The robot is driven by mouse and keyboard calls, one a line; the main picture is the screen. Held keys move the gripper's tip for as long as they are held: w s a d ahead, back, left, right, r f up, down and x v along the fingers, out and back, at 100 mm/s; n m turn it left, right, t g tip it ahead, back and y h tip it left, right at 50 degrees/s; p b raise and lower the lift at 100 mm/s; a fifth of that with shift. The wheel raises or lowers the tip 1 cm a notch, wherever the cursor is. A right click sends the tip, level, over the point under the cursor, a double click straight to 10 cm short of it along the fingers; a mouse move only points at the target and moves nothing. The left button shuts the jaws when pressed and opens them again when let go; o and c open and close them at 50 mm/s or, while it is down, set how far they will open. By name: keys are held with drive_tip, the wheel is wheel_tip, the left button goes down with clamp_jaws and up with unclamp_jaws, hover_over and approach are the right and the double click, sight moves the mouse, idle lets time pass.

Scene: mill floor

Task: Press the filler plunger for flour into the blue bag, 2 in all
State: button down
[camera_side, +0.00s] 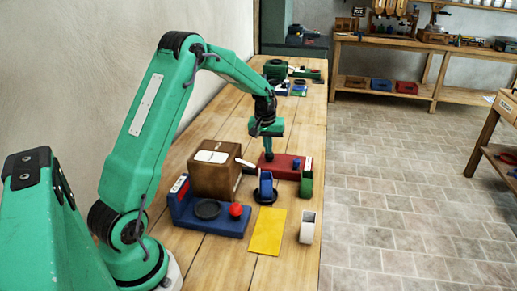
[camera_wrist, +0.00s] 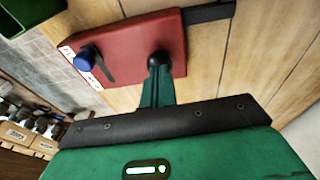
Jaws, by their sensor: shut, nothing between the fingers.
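The blue bag (camera_side: 266,184) stands upright and open on a dark round pad, at the end of the white spout of a brown box (camera_side: 214,172). A red unit (camera_side: 283,169) with a blue knob (camera_side: 295,164) lies behind the bag. My gripper (camera_side: 268,157) is shut and empty, pointing down at the left part of the red unit. In the wrist view, its tips (camera_wrist: 160,61) meet a dark round spot on the red unit (camera_wrist: 125,40); I cannot tell whether this is a plunger or whether they touch it. The blue bag does not show there.
A green bag (camera_side: 306,184) stands right of the blue bag, and a white container (camera_side: 307,228) stands near the table's right edge. A blue base (camera_side: 207,222) with a red knob (camera_side: 236,210) lies in front of the brown box. A yellow sheet (camera_side: 267,232) lies flat beside it.

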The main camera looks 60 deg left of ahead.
drive_tip(key=shift+f, duration=0.2)
wheel_tip(320, 180, up, 14)
drive_tip(key=s, duration=0.2)
drive_tip(key=shift+s+d, duration=0.15)
drive_tip(key=shift+d, duration=0.2)
idle(0.3)
idle(2.7)
drive_tip(key=shift+w+a+f+n+t+y, duration=0.1)
drive_tip(key=shift+w+f+n+t+y, duration=0.3)
drive_tip(key=shift+n+t, duration=0.55)
drive_tip(key=shift+w+a+f+n+t+y, duration=0.1)
drive_tip(key=shift+w+f+n+t+y, duration=0.15)
drive_tip(key=shift+n+t+y, duration=0.7)
drive_tip(key=shift+w+f+n+t+y, duration=0.1)
drive_tip(key=shift+w+f+n+t, duration=0.25)
drive_tip(key=shift+n+t, duration=0.65)
drive_tip(key=shift+m+t, duration=0.3)
drive_tip(key=shift+t, duration=0.1)
drive_tip(key=shift+f, duration=0.1)
drive_tip(key=shift+f, duration=4.3)
